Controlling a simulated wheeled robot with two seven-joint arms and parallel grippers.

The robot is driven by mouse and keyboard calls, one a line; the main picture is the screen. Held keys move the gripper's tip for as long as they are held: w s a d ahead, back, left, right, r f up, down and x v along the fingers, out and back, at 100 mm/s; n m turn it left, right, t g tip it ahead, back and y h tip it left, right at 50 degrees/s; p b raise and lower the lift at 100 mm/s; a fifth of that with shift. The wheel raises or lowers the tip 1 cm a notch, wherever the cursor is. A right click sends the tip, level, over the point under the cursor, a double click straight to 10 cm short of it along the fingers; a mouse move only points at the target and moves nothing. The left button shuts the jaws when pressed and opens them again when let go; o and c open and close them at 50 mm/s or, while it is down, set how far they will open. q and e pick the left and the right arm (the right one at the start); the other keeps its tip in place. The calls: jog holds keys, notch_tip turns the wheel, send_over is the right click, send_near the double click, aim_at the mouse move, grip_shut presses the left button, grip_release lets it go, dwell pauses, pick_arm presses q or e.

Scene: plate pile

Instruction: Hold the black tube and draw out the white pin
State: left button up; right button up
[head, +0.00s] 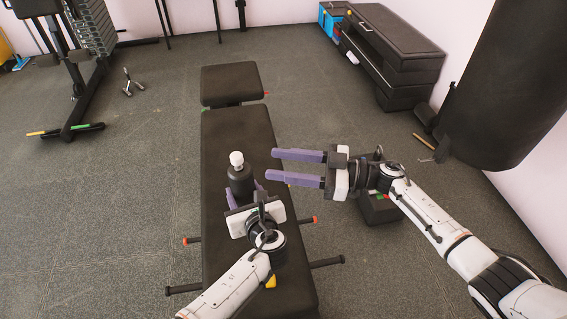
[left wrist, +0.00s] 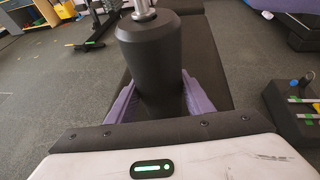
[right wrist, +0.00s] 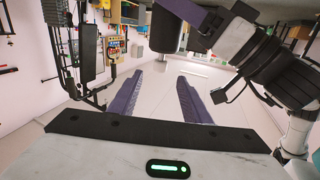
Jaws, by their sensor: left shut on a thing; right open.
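The black tube (head: 240,181) stands upright over the bench in the head view, with the white pin (head: 237,158) showing at its top. My left gripper (head: 244,194) is shut on the tube, its purple fingers on both sides of it. In the left wrist view the tube (left wrist: 150,55) fills the space between the fingers, and the pin (left wrist: 144,9) is cut off by the top edge. My right gripper (head: 270,165) is open and empty, right of the tube and apart from it. Its spread fingers (right wrist: 155,87) show nothing between them in the right wrist view.
A padded black bench (head: 221,136) lies below the tube. A weight machine (head: 78,75) stands at the left. The grey floor left of the bench is mostly clear.

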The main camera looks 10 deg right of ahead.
aim_at(237, 158)
jog(key=shift+x, duration=5.5)
grip_shut()
jog(key=shift+r, duration=0.1)
